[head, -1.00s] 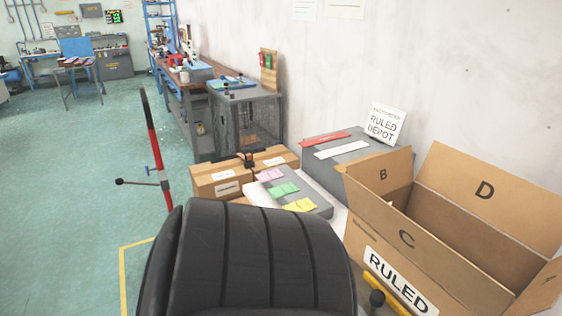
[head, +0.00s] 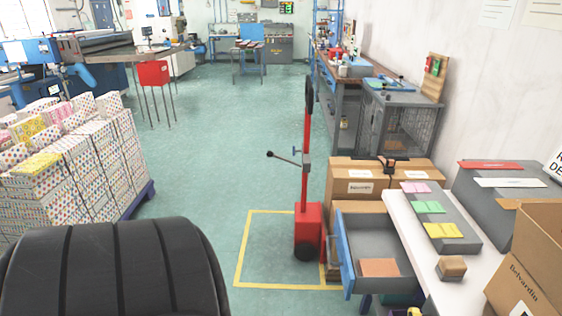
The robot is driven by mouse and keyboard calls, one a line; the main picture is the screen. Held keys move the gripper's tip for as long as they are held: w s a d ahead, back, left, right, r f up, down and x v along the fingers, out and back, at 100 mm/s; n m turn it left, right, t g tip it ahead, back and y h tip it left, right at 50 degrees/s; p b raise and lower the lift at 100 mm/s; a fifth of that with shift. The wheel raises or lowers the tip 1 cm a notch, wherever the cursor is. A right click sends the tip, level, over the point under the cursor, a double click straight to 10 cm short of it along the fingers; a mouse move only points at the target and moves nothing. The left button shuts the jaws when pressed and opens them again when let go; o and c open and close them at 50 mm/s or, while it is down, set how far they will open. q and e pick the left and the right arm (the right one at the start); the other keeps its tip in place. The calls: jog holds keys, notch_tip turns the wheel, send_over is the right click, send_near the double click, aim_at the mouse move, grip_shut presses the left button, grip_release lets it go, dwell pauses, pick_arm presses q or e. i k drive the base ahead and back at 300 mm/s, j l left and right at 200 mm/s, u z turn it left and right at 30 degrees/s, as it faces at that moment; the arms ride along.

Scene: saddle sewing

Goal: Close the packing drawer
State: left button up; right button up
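The packing drawer (head: 374,245) is pulled open from under the white-topped packing table (head: 440,284). It is grey inside with a blue front (head: 345,252) facing left. An orange-brown flat piece (head: 380,267) lies in the drawer. Neither of my grippers shows in the head view. A black ribbed part, which seems to be mine, fills the lower left.
A red pallet-truck-like device (head: 308,225) stands just left of the drawer, inside a yellow floor outline (head: 240,262). Cardboard boxes (head: 360,180) sit behind the drawer. Stacked patterned packs (head: 80,165) stand at the left. Green floor (head: 215,150) between is clear.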

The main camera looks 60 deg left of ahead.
aim_at(357, 237)
jog(key=k+u, duration=0.1)
jog(key=u, duration=1.3)
